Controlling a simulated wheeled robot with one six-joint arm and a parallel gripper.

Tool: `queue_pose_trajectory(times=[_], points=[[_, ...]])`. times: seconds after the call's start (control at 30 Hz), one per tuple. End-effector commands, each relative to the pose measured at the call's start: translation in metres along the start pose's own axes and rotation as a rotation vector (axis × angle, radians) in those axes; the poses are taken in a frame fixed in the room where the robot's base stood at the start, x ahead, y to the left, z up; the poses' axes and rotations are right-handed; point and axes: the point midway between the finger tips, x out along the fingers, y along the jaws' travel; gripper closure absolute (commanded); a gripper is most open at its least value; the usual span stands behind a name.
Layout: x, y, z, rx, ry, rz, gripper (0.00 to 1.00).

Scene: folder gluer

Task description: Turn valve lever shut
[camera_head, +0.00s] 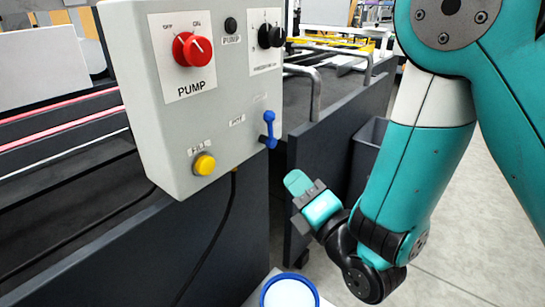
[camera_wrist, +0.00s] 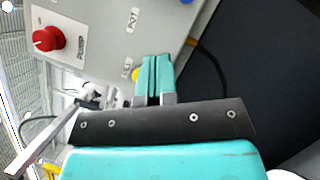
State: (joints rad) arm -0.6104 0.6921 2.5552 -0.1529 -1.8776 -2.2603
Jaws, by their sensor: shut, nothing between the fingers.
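The blue valve lever (camera_head: 268,129) is on the right edge of the grey control box (camera_head: 150,110). It stands roughly upright, its knob end at the top. In the wrist view only a small bit of blue (camera_wrist: 187,1) shows at the top edge. My gripper (camera_head: 297,183) is below and slightly right of the lever in the head view, apart from it. Its teal fingers (camera_wrist: 156,78) are together with nothing between them. In the wrist view they overlap the picture of the box's lower part, by the yellow button (camera_wrist: 135,74).
The box carries a red pump knob (camera_head: 192,49), a black knob (camera_head: 270,36) and the yellow button (camera_head: 204,164). A dark cable (camera_head: 222,220) hangs below it. A blue-rimmed white round container (camera_head: 289,291) is at the bottom. Dark machine panels (camera_head: 340,145) stand behind the gripper.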

Motion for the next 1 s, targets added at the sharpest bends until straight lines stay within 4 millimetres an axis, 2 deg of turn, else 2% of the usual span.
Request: queue_pose_trajectory(times=[0.03,0.17,0.37,0.47,0.5,0.8,1.0], points=[[-0.005,-0.007,-0.006,-0.049,-0.014,0.026,1.0],[-0.007,-0.006,-0.007,-0.123,-0.043,0.068,1.0],[0.006,-0.007,-0.007,-0.131,-0.054,0.077,1.0],[0.02,-0.004,-0.006,-0.13,-0.052,0.079,1.0],[0.031,0.001,-0.003,-0.13,-0.051,0.076,1.0],[0.096,0.006,0.001,-0.128,-0.048,0.073,1.0],[0.112,0.009,0.021,-0.13,-0.046,0.074,1.0]])
